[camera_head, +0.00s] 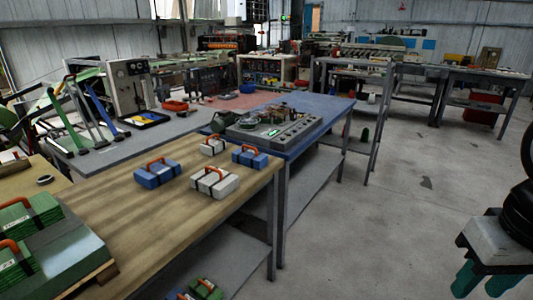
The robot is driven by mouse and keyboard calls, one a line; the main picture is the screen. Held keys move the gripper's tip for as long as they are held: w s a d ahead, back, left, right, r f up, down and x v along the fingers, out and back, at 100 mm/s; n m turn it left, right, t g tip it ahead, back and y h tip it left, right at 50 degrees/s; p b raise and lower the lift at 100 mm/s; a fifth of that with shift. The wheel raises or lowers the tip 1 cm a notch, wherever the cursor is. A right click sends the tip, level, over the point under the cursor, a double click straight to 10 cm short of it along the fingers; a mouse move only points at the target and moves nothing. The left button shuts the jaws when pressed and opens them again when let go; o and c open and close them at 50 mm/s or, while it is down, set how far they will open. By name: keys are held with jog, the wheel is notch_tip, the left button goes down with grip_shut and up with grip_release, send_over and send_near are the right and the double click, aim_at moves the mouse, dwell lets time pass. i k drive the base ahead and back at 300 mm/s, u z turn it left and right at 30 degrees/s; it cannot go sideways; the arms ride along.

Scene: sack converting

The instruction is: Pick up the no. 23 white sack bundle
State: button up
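Two white sack bundles with orange handles and dark straps stand on the wooden-topped table (130,228). The nearer, larger-looking white bundle (205,186) is close to the table's right edge. The other white bundle (213,149) is farther back, between two blue bundles. Any numbers on them are too small to read, so I cannot tell which is no. 23. My gripper (485,282) hangs at the right edge of the picture, over the floor and well apart from the table. Its two teal fingers point down with a gap between them, and no object shows in the gap.
A blue bundle (156,175) and another blue bundle (250,158) flank the white ones. Green bundles (28,216) are stacked at the left. Green and blue bundles (205,290) lie on the lower shelf. A blue table (295,148) adjoins behind. The floor (400,210) at right is clear.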

aim_at(211, 148)
jog(key=z, duration=0.6)
jog(key=i, duration=1.95)
jog(key=u, duration=0.7)
jog(key=i, duration=0.8)
jog(key=u, duration=1.4)
jog(key=i, duration=0.6)
jog(key=u, duration=0.5)
